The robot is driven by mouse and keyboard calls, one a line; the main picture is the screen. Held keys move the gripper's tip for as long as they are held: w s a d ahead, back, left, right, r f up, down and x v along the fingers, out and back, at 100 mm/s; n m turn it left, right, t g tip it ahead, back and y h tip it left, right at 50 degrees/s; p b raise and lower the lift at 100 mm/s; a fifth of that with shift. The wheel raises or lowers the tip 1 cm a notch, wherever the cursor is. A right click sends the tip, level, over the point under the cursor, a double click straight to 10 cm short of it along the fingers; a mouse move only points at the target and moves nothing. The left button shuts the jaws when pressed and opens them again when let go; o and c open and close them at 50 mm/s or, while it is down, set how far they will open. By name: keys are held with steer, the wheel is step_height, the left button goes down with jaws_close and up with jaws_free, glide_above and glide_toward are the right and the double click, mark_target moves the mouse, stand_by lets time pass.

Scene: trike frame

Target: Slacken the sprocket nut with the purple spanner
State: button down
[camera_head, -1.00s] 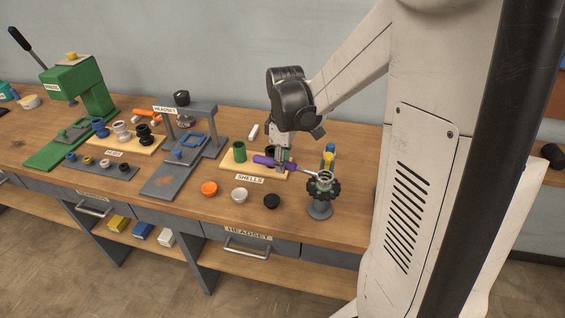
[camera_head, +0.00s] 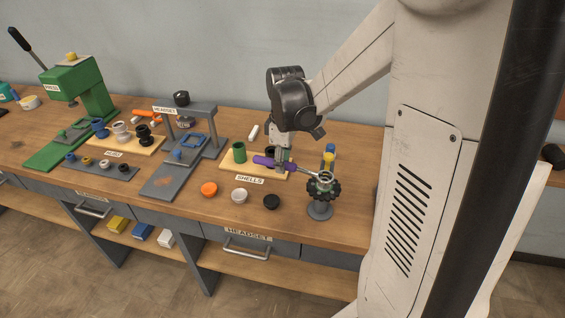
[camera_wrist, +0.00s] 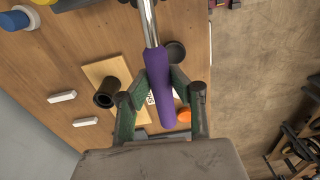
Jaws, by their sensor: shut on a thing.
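The purple spanner (camera_head: 265,161) has a purple handle and a bright metal shaft reaching right to the sprocket stand. My gripper (camera_head: 282,158) is shut on the handle, which also shows between the fingers in the wrist view (camera_wrist: 160,88). The black toothed sprocket (camera_head: 322,190) sits on a grey round stand (camera_head: 320,210) near the table's front right. The spanner's ring end (camera_head: 326,177) is at the top of the sprocket. The nut itself is too small and covered to make out, so I cannot tell whether the ring is seated on it.
The SHELLS board (camera_head: 233,165) with a green cup (camera_head: 239,152) lies just left of my gripper. Orange, white and black caps (camera_head: 209,188) lie in front. A yellow-topped blue part (camera_head: 329,155) stands behind the sprocket. The grey headset press (camera_head: 185,140) is further left.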

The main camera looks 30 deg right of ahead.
steer(key=shift+f+b, duration=0.95)
steer(key=shift+f, duration=0.2)
stand_by(0.4)
steer(key=c, duration=2.2)
jaws_free()
jaws_close()
steer(key=shift+s+a+n, duration=1.2)
steer(key=shift+s+n, duration=0.15)
steer(key=shift+n, duration=0.35)
steer(key=shift+s+a+n+b, duration=0.3)
steer(key=shift+s+a+n, duration=0.15)
steer(key=shift+s+n, duration=0.4)
steer(key=shift+s+a+n, duration=0.2)
steer(key=shift+s+n, duration=0.35)
steer(key=shift+n, duration=0.05)
steer(key=shift+s+a+n, duration=0.15)
steer(key=shift+s+n, duration=0.4)
